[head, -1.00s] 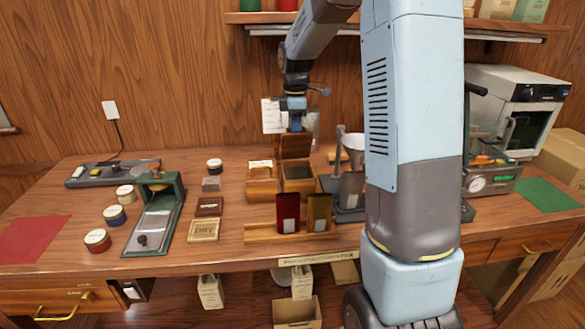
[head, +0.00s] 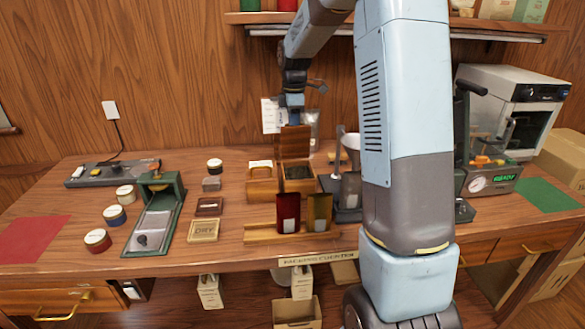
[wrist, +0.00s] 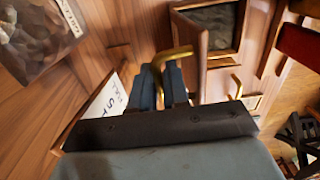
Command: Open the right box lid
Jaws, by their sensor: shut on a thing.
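The right box (head: 299,184) is a small wooden box on the counter, with dark contents showing inside. Its lid (head: 294,143) stands up at the box's back edge, so the box is open. In the wrist view the lid (wrist: 190,50) shows edge-on beside the open box (wrist: 238,48). My gripper (head: 294,112) is above and behind the raised lid. In the wrist view my gripper (wrist: 163,76) is shut on the lid's brass handle (wrist: 172,55). The fingers partly hide the handle.
The left box (head: 262,190) stands closed beside it, a brass handle on its lid. Red (head: 288,212) and olive (head: 319,212) packets stand in a wooden rack in front. A scale-like stand with a funnel (head: 352,150) is close at right.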

